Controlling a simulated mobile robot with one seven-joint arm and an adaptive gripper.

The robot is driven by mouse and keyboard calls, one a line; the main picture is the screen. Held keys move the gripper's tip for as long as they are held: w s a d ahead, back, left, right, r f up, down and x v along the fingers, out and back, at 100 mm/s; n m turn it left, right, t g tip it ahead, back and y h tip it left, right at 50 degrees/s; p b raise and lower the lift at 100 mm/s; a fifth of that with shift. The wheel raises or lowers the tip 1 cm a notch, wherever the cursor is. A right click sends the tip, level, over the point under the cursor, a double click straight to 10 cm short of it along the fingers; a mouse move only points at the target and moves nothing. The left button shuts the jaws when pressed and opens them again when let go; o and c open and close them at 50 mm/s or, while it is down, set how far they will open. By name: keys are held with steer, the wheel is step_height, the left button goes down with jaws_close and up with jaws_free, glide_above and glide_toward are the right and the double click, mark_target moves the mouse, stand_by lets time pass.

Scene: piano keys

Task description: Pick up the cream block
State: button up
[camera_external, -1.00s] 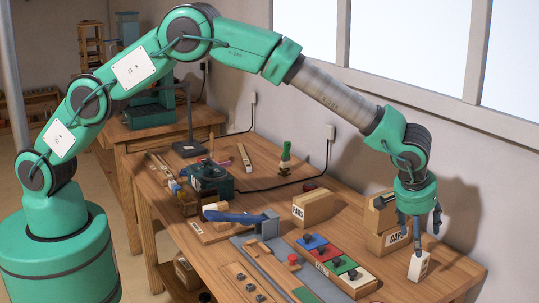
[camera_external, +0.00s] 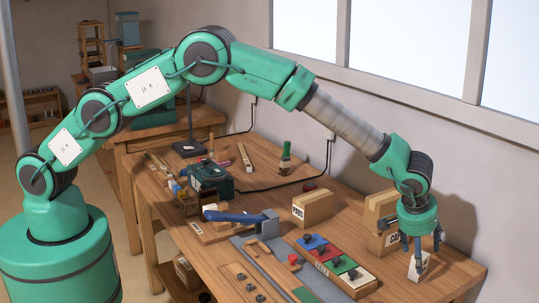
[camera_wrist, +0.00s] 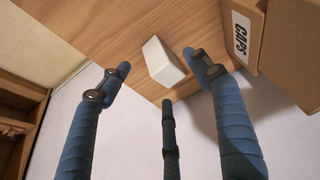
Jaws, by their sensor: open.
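The cream block (camera_external: 418,268) stands on the workbench near its right end, beside the cardboard boxes. In the wrist view the block (camera_wrist: 163,62) lies between and slightly beyond my fingertips, with its plain pale top showing. My gripper (camera_external: 421,252) is right over the block, pointing down with its blue fingers spread around it. In the wrist view my gripper (camera_wrist: 158,76) shows three fingers apart, with one on each side of the block and one at the near side. I cannot tell whether any finger touches it. The fingers partly cover the block in the external view.
A box marked CAPS (camera_wrist: 242,38) stands close to the right-hand finger in the wrist view. Another cardboard box (camera_external: 313,208) is farther left. A board with coloured squares (camera_external: 335,268) lies left of the block. The wall and window are behind the bench (camera_external: 450,285).

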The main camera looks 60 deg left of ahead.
mark_target(413, 275)
steer(key=shift+w+f, duration=0.2)
steer(key=shift+f, duration=0.2)
steer(key=shift+f, duration=0.15)
steer(key=shift+b+x, duration=0.7)
steer(key=shift+x, duration=1.8)
steer(key=shift+c, duration=0.3)
steer(key=c, duration=1.2)
